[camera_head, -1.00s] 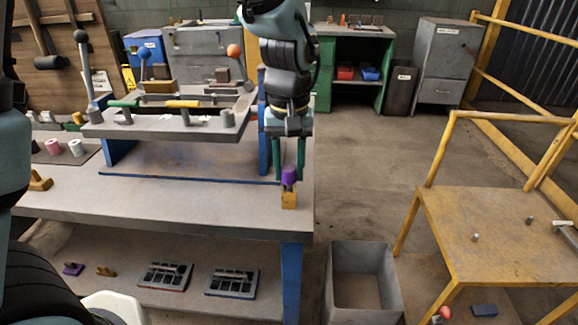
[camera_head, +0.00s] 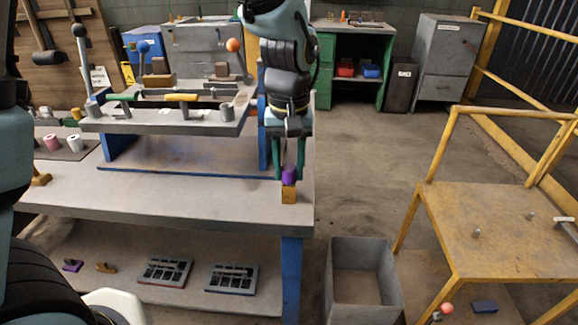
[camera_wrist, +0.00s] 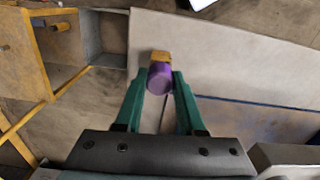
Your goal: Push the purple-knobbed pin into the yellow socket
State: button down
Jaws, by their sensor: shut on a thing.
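The purple knob of the pin (camera_head: 289,174) is at the right end of the grey workbench, directly above the yellow socket (camera_head: 288,194). The socket stands near the bench's right edge. My gripper (camera_head: 289,177) points down with its green fingers closed on the purple knob. In the wrist view the purple knob (camera_wrist: 160,80) sits between the two fingertips, with part of the yellow socket (camera_wrist: 160,56) just beyond it. The pin's shaft is hidden, so I cannot tell how deep it sits in the socket.
A raised grey shelf (camera_head: 175,124) with levers and a yellow handle stands on the bench to the left. An open grey bin (camera_head: 362,250) stands on the floor right of the bench. A yellow table (camera_head: 500,225) is farther right. The bench front (camera_head: 150,200) is mostly clear.

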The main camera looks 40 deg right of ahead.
jog(key=shift+c, duration=2.2)
grip_release()
notch_tip(320, 180, up, 11)
jog(key=b, duration=0.1)
jog(key=shift+f, duration=0.1)
